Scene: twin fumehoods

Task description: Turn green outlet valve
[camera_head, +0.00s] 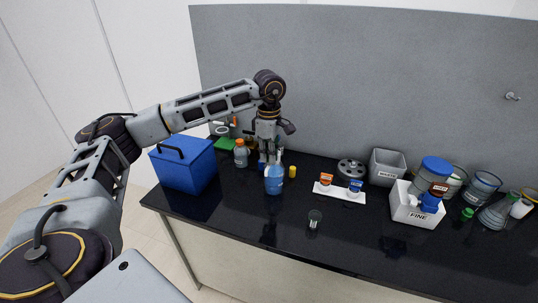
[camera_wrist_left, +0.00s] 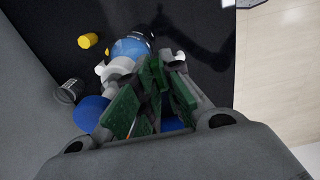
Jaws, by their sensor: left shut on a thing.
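My left gripper (camera_head: 269,154) reaches down over the bench, just behind and above a blue bottle (camera_head: 274,180). In the left wrist view its fingers (camera_wrist_left: 161,66) come close together, with green plates along them. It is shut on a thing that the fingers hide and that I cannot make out. The blue bottle (camera_wrist_left: 132,47) lies just beyond the fingertips there, with a white part beside it; I cannot tell whether they touch. I cannot pick out a green outlet valve for certain. A small green patch (camera_head: 223,144) shows at the back left in the head view.
A blue box (camera_head: 184,168) stands at the bench's left end, beside an orange-capped bottle (camera_head: 241,155). A yellow cylinder (camera_head: 292,171) is right of the blue bottle. A white tray (camera_head: 325,190) and a white bin (camera_head: 407,210) stand further right. The front middle is mostly clear.

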